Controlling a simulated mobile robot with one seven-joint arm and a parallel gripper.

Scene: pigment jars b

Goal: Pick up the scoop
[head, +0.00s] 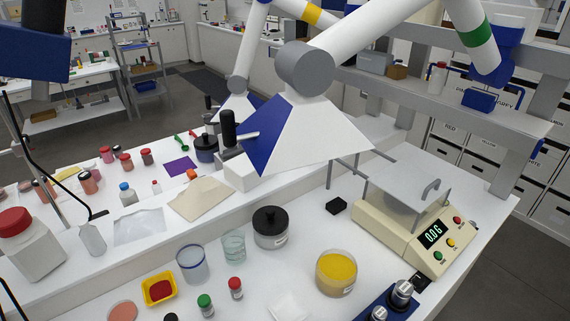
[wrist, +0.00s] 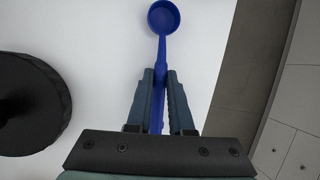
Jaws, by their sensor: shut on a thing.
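A blue scoop (wrist: 163,18) with a round shallow bowl and a slim handle shows in the wrist view. My gripper (wrist: 162,82) is shut on its handle, with one finger on each side. The bowl lies past the fingertips, over a white surface. I cannot tell whether the scoop touches that surface. In the head view I cannot make out the blue scoop or my fingers; my arm covers part of the bench.
A round black object (wrist: 30,103) is left of my gripper, and the white surface ends at right. The bench also holds a black-lidded jar (head: 270,237), a yellow pigment jar (head: 336,275), a balance (head: 400,235) reading near zero, and a yellow tray (head: 147,297).

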